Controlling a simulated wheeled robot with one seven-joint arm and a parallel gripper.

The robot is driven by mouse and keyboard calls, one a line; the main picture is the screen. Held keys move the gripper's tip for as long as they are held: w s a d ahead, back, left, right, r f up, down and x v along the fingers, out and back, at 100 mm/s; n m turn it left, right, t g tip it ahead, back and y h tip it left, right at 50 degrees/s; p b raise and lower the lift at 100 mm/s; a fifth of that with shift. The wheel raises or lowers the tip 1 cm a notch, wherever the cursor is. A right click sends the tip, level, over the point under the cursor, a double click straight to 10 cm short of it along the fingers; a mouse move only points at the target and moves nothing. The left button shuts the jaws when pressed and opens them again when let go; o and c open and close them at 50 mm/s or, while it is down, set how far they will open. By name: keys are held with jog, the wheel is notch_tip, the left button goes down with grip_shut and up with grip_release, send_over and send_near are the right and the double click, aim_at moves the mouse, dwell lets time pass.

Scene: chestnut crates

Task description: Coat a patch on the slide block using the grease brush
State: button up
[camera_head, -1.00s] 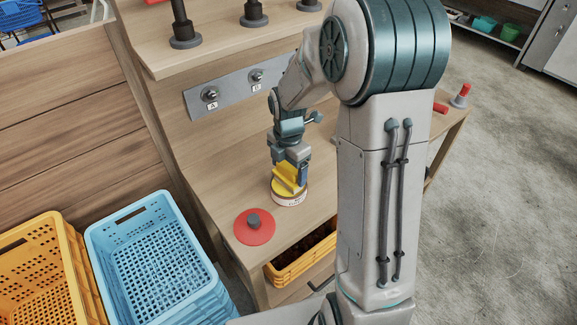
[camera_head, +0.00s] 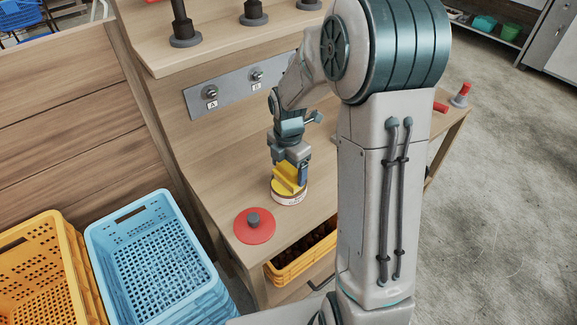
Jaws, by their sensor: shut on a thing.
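My gripper (camera_head: 291,165) points down over the bench and is shut on what looks like the grease brush, which is mostly hidden by the jaws. Directly below is a round white-and-red tin (camera_head: 290,199). A yellow stepped piece (camera_head: 288,180) shows between the jaws and the tin's top. I cannot tell whether it touches the jaws or lies in the tin. A red disc with a grey knob, like a lid (camera_head: 254,228), lies flat on the bench just left of the tin. I cannot clearly identify the slide block; my arm covers part of the bench.
A metal plate with knobs marked A and B (camera_head: 231,86) is on the bench's back panel. Dark posts stand on the shelf (camera_head: 216,47) above. A blue crate (camera_head: 103,229) and an orange crate (camera_head: 20,232) are at left. Red pieces (camera_head: 460,96) stand at the bench's far right.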

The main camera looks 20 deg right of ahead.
aim_at(288, 165)
dwell(0.3)
notch_tip(288, 165, up, 7)
jog(key=p, duration=0.6)
dwell(0.8)
